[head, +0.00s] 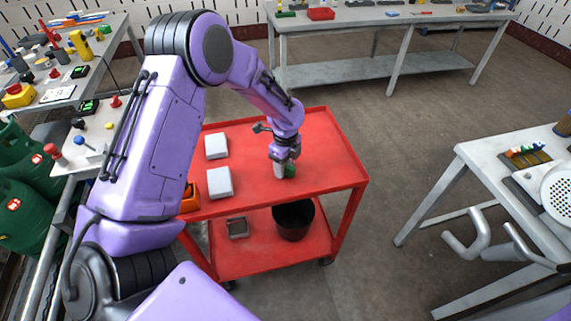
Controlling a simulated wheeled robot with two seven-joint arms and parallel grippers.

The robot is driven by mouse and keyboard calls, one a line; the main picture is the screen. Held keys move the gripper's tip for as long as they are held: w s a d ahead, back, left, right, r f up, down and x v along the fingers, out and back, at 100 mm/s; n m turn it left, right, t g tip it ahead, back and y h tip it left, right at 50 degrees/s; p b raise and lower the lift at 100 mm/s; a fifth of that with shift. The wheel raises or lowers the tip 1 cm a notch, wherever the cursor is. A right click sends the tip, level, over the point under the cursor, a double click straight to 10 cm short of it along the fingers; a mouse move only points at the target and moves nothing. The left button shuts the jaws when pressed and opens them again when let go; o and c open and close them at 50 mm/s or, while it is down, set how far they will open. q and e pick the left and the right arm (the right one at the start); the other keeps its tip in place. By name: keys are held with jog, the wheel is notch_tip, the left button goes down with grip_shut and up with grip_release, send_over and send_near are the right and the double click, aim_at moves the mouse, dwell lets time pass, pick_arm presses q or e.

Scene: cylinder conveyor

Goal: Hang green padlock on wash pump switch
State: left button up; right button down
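A small green object (290,171), which looks like the green padlock, is on the red cart's top, partly hidden by my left gripper. My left gripper (282,165) points down at the cart top, with its fingertips right at the green object. Whether the fingers are closed on it is too small to tell. Panels with red knobs and buttons are at the left, one with a red knob (50,150); their labels cannot be read, so I cannot tell which is the wash pump switch. My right gripper is not clearly seen.
The red cart (325,150) carries two white boxes (219,183) and an orange bin (190,198); a black bucket (293,219) is on its lower shelf. Green gas cylinders (25,200) stand at the left. A grey table (510,170) is at the right, with open floor between.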

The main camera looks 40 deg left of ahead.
pick_arm(q)
notch_tip(320, 180, up, 12)
jog(key=shift+r+b, duration=0.2)
jog(key=shift+b, duration=0.25)
jog(key=shift+w, duration=0.1)
dwell(0.3)
